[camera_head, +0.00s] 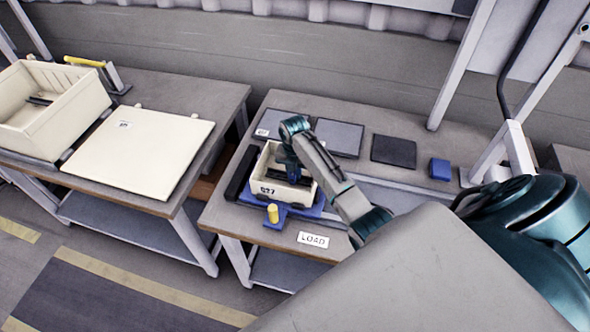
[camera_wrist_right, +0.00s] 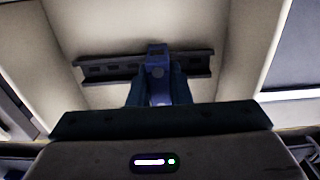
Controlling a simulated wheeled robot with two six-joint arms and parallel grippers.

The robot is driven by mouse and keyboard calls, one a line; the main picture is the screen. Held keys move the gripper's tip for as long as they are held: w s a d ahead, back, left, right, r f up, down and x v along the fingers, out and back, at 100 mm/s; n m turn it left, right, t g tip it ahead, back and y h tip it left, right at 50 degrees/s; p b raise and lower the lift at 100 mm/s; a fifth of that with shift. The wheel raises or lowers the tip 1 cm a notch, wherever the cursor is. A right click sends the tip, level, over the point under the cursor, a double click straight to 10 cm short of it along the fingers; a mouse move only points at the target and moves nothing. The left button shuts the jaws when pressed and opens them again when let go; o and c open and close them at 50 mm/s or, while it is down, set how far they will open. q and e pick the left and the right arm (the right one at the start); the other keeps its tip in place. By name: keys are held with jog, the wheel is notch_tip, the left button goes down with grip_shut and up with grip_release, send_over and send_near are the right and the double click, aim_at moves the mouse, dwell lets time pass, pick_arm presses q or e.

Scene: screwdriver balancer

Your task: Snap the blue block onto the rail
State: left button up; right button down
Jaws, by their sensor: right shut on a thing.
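A cream bin (camera_head: 262,190) marked 027 sits on the right-hand table in the head view. A dark slotted rail (camera_wrist_right: 105,69) lies across the bin floor in the right wrist view. My right gripper (camera_head: 291,173) reaches down into the bin. In the right wrist view, it is shut on a blue block (camera_wrist_right: 157,72), which is at the middle of the rail. I cannot tell whether the block is seated on the rail or just above it. My left gripper is not in view.
Another blue block (camera_head: 439,169) stands on the table to the right, near a dark pad (camera_head: 393,151). A blue fixture with a yellow knob (camera_head: 272,212) is at the bin's front. The left table (camera_head: 190,102) holds a second bin (camera_head: 50,125) and a white lid (camera_head: 140,150).

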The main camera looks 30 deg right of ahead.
jog(key=shift+s+a+f, duration=0.2)
jog(key=shift+s+f, duration=0.15)
jog(key=shift+f, duration=0.15)
jog(key=shift+s+a+f, duration=0.2)
jog(key=shift+s+f, duration=0.1)
jog(key=shift+f, duration=0.15)
dwell(0.6)
jog(key=c, duration=1.4)
grip_release()
jog(key=shift+o, duration=0.7)
jog(key=shift+w+d+r+b, duration=0.1)
jog(key=shift+w+r+b, duration=0.2)
jog(key=shift+r, duration=0.1)
jog(key=r, duration=0.1)
jog(key=r+b, duration=0.1)
jog(key=r, duration=0.1)
jog(key=w+r+b, duration=0.1)
jog(key=shift+d+r, duration=0.25)
jog(key=shift+r, duration=0.15)
jog(key=r, duration=0.4)
jog(key=r+b, duration=0.1)
jog(key=r, duration=0.1)
jog(key=shift+s+r, duration=0.2)
jog(key=shift+s, duration=0.1)
jog(key=shift+w+r, duration=0.1)
jog(key=shift+r, duration=0.2)
jog(key=shift+r, duration=0.2)
